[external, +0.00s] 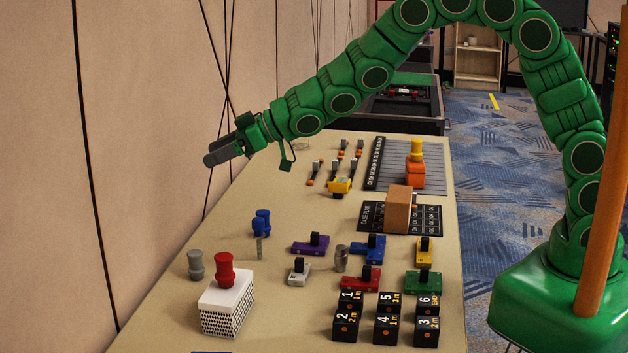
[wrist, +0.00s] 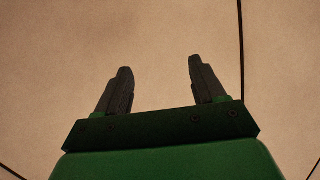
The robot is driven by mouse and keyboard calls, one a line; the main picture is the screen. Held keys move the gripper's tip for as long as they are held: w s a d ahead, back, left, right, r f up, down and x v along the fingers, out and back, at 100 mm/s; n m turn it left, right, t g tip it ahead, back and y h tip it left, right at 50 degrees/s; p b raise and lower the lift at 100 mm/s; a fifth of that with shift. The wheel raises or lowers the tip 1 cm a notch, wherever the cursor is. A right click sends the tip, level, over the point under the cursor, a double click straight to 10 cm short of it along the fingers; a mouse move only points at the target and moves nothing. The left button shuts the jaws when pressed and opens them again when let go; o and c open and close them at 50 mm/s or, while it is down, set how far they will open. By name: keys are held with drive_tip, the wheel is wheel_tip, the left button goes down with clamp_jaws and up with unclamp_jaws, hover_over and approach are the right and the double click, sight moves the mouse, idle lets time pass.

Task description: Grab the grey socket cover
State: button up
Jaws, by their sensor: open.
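Two grey things could be the socket cover, and I cannot tell which is: a grey spool-shaped piece (external: 195,265) stands upright on the table's left edge, and a light grey block (external: 299,273) with a black knob lies further right. My gripper (external: 220,156) is high at the left, near the wall, above and behind both pieces and well apart from them. In the wrist view my gripper (wrist: 159,68) is open and empty, with only the bare wall beyond its fingers. Neither grey piece shows in that view.
A red spool (external: 224,270) stands on a white perforated box (external: 227,305) right of the grey spool. Several coloured knobbed blocks and black numbered cubes (external: 346,318) fill the right. The wall is close at left.

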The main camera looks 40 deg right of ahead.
approach(196, 259)
drive_tip(key=w+f, duration=0.1)
drive_tip(key=w+a+f, duration=0.1)
drive_tip(key=f, duration=0.1)
drive_tip(key=shift+w, duration=0.2)
drive_tip(key=shift+w+r+x, duration=0.1)
drive_tip(key=shift+r+x, duration=0.05)
drive_tip(key=shift+x, duration=1.15)
drive_tip(key=shift+w+r+x, duration=0.1)
drive_tip(key=shift+r+x, duration=0.1)
drive_tip(key=shift+x, duration=1.05)
drive_tip(key=shift+w+r+x, duration=0.1)
drive_tip(key=shift+r+x, duration=0.05)
drive_tip(key=shift+x, duration=1.15)
drive_tip(key=shift+a, duration=0.1)
drive_tip(key=c, duration=1)
